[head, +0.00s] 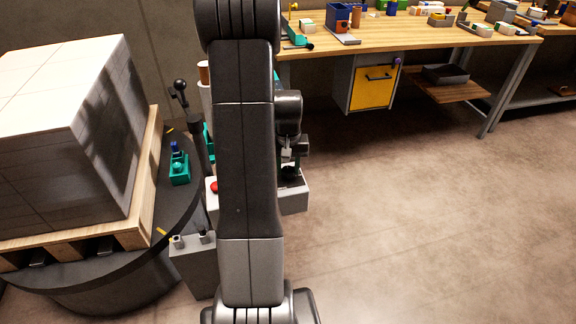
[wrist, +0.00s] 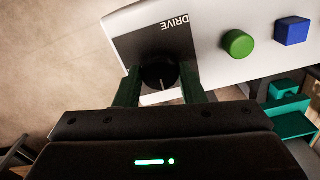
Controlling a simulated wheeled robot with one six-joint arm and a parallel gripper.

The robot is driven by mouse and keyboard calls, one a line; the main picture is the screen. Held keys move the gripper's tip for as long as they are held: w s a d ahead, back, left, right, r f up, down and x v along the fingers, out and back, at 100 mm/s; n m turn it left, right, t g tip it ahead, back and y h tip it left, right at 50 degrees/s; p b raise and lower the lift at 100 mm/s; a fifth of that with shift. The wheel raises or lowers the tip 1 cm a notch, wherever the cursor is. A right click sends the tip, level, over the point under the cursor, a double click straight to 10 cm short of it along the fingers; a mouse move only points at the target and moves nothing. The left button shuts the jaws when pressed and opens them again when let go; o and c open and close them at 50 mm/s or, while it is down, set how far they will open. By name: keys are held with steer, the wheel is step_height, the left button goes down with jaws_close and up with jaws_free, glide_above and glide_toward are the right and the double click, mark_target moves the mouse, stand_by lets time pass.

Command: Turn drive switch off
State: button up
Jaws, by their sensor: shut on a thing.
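The drive switch (wrist: 159,75) is a round black knob on a dark plate labelled DRIVE, seen upside down in the wrist view. A small white mark shows on the knob. My gripper (wrist: 160,86) has a dark green finger on each side of the knob and is shut on it. The switch sits on a pale control box (wrist: 205,22). In the head view the box (head: 293,198) is partly hidden behind my arm, and my gripper (head: 289,158) is above it; its fingertips are hard to make out there.
A green button (wrist: 238,43) and a blue square button (wrist: 291,31) sit beside the switch. A red button (head: 214,187) is left of my arm. A stack wrapped on a wooden pallet (head: 138,228) stands left on a round dark turntable (head: 185,215). A workbench (head: 420,38) is behind; floor at right is clear.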

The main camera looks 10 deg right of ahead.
mark_target(288, 169)
steer(key=shift+n, duration=0.4)
steer(key=o, duration=1)
step_height(288, 169, up, 14)
steer(key=p, duration=0.1)
steer(key=shift+p, duration=0.35)
steer(key=shift+f, duration=0.1)
step_height(288, 169, down, 14)
steer(key=shift+r+b, duration=0.1)
steer(key=shift+b, duration=0.75)
